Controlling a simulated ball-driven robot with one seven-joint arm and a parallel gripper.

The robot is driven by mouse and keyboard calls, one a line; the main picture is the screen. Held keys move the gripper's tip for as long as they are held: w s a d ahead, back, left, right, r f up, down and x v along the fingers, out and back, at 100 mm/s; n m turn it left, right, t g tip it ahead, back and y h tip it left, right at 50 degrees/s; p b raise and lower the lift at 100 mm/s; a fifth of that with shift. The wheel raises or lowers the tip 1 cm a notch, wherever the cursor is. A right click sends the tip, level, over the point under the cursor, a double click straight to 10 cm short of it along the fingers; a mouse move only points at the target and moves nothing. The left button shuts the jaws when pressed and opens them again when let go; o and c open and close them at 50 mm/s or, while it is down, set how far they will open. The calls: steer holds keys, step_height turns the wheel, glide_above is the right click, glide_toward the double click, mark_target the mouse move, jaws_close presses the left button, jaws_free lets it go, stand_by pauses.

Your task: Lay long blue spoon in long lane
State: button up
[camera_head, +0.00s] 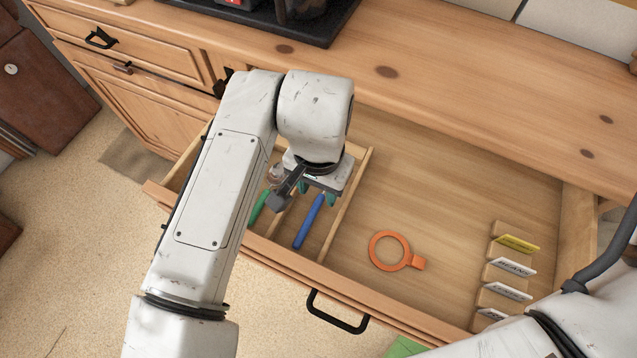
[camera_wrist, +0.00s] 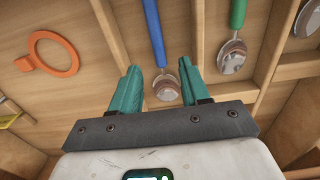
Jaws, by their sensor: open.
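The blue spoon (camera_head: 308,222) has a long blue handle and a metal bowl. It lies lengthwise in a lane of the wooden divider, between two slats (camera_head: 345,205). In the wrist view its handle (camera_wrist: 154,30) runs to the top edge and its bowl (camera_wrist: 165,92) shows between my fingers. My gripper (camera_head: 318,193) is over the bowl end, with its teal fingers (camera_wrist: 159,70) spread and nothing held between them. In the head view my gripper hides the bowl. A green-handled spoon (camera_wrist: 237,15) lies in the neighbouring lane; its handle (camera_head: 259,207) partly shows in the head view.
The drawer is pulled open. An orange ring with a tab (camera_head: 390,250) lies on its bare floor to the right. Several label cards (camera_head: 514,267) stand at the far right. The counter (camera_head: 430,100) overhangs the back. Another metal bowl (camera_wrist: 308,18) shows at the wrist view's right edge.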

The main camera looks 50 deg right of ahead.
step_height(320, 180, up, 11)
stand_by(0.7)
steer(key=shift+f, duration=0.1)
stand_by(0.5)
